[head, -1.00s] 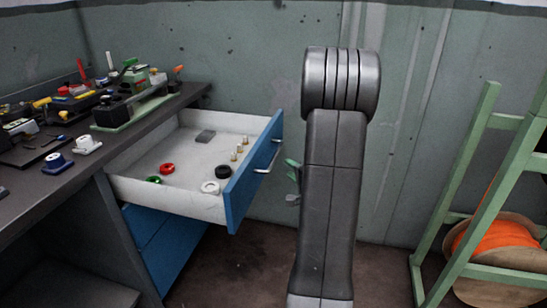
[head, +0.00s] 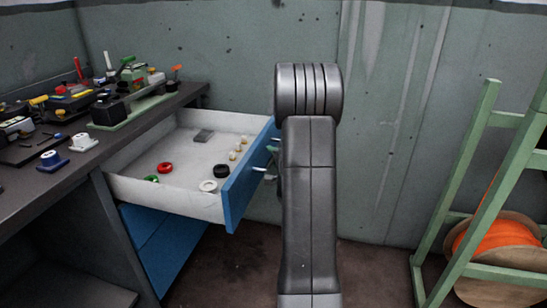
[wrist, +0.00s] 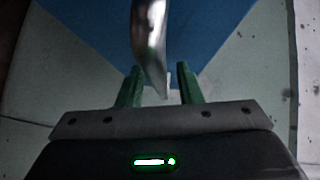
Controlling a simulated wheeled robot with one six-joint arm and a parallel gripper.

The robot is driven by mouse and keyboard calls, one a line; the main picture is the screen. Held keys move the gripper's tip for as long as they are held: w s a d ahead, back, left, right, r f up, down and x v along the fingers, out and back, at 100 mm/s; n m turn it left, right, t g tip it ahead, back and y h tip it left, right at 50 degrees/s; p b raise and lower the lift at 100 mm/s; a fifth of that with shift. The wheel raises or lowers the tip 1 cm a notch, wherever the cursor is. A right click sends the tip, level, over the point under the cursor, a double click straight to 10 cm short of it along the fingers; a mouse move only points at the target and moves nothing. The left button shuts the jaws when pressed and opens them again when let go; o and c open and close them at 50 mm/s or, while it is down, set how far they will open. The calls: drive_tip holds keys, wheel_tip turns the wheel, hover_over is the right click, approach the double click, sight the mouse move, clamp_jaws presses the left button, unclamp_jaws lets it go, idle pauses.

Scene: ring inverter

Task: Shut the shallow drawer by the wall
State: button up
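The shallow drawer (head: 150,193) stands open under the workbench by the wall, with a pale inside and a blue front. Its blue front (head: 240,194) carries metal handles on the outer face. In the wrist view the blue front (wrist: 85,45) fills the upper part, and a metal handle (wrist: 146,45) reaches down toward my fingers. My gripper (wrist: 158,85) has its green fingers apart, with the handle's end showing between them; whether they touch it I cannot tell. In the head view my arm hides most of the gripper beside the drawer front.
The drawer holds a red ring (head: 165,168), a black ring (head: 221,171), a white ring (head: 208,186) and small parts. The workbench (head: 60,185) carries tools and fixtures. A green rack (head: 465,190) with an orange cable spool (head: 492,235) stands at right. Floor between is clear.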

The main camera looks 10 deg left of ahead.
clamp_jaws()
